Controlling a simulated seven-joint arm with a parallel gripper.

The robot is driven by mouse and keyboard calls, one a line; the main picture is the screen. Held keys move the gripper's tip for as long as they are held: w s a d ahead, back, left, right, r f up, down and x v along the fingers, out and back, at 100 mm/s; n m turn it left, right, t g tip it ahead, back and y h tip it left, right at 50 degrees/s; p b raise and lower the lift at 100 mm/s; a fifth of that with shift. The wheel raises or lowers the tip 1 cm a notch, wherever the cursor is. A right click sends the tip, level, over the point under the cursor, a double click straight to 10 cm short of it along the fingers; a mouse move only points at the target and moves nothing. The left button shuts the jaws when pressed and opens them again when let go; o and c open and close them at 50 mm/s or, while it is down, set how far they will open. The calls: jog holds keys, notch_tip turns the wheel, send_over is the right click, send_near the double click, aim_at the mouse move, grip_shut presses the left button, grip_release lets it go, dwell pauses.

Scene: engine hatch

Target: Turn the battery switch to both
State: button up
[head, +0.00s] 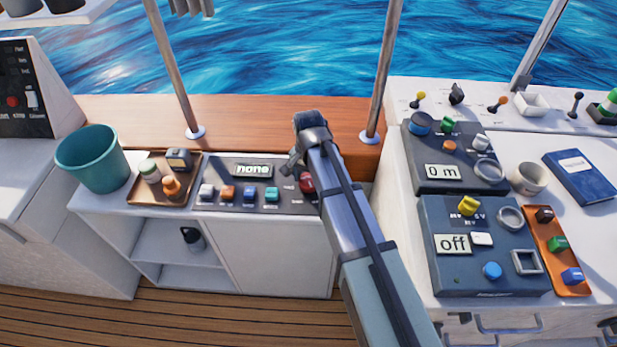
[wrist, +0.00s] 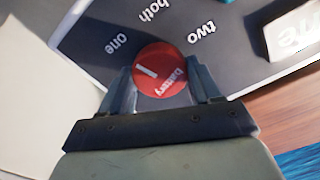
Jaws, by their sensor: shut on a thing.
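The battery switch is a round red knob (wrist: 160,72) with a white line and the word "battery" on it. The labels "one", "both" and "two" are printed on the dark panel (wrist: 105,22) around it. My gripper (wrist: 164,88) is shut on the knob, one finger on each side. In the head view the red knob (head: 307,183) is partly hidden by my arm, at the right end of the dark panel (head: 225,169). The display (head: 252,170) on that panel reads "none".
Several coloured buttons sit left of the knob, with a tray (head: 133,198) of small items and a teal bucket (head: 92,160) beyond. At right are panels reading "0 m" (head: 440,185) and "off" (head: 440,275), a mug (head: 528,178) and a blue book (head: 580,180).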

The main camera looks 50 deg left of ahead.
aim_at(309, 180)
jog(key=m, duration=0.4)
jog(key=shift+m, duration=0.3)
jog(key=m, duration=0.4)
jog(key=shift+m, duration=0.4)
jog(key=o, duration=1.1)
jog(key=shift+c, duration=0.2)
jog(key=shift+r, duration=0.1)
notch_tip(309, 180, up, 14)
jog(key=shift+f, duration=0.2)
